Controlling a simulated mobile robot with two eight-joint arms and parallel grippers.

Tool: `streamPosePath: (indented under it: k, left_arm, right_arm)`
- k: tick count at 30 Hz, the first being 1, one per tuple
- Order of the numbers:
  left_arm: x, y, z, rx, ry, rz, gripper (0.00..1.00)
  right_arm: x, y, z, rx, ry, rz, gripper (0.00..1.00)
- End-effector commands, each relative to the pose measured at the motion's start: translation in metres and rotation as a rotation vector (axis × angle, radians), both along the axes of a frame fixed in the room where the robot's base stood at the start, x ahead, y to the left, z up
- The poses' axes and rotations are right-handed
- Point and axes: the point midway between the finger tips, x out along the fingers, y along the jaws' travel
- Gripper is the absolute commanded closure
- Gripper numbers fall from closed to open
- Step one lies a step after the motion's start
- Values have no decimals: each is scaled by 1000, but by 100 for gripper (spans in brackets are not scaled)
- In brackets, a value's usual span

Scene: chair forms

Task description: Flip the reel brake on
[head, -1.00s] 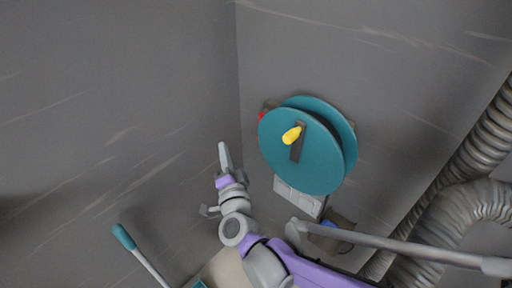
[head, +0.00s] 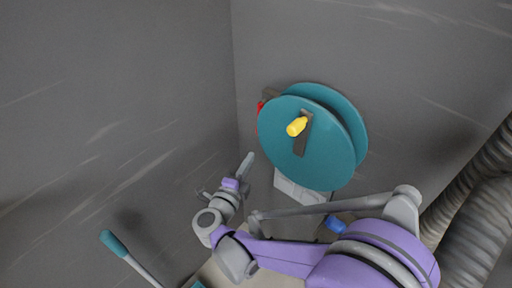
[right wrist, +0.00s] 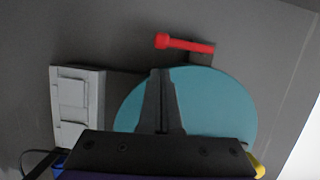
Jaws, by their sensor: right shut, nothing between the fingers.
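The teal reel (head: 300,148) is on the grey wall, with a yellow crank knob (head: 297,126) on its front disc. A red lever, apparently the brake, shows as a small red piece (head: 260,107) behind the reel's left edge in the head view. In the right wrist view the whole red lever (right wrist: 185,43) shows, lying nearly level beyond the teal disc (right wrist: 215,105). My right gripper (head: 249,160) is shut and empty, left of the reel and apart from the lever. Its closed fingers (right wrist: 161,73) point towards the lever in the right wrist view. My left gripper is out of view.
A white switch plate (head: 298,189) is below the reel, with a blue item (head: 335,225) under it. Ribbed ducts (head: 470,220) run along the right. A teal-handled rod (head: 113,243) stands lower left. Bare wall lies left of my gripper.

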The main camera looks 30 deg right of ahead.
Motion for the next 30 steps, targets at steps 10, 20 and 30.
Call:
streamPosePath:
  k: [10, 20, 30]
  left_arm:
    - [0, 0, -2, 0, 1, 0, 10]
    - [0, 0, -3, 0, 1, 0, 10]
    - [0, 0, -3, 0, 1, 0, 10]
  right_arm:
    - [38, -46, -1, -2, 0, -4, 100]
    - [61, -72, -2, -1, -1, 0, 100]
    - [62, -73, -2, -1, -1, 1, 100]
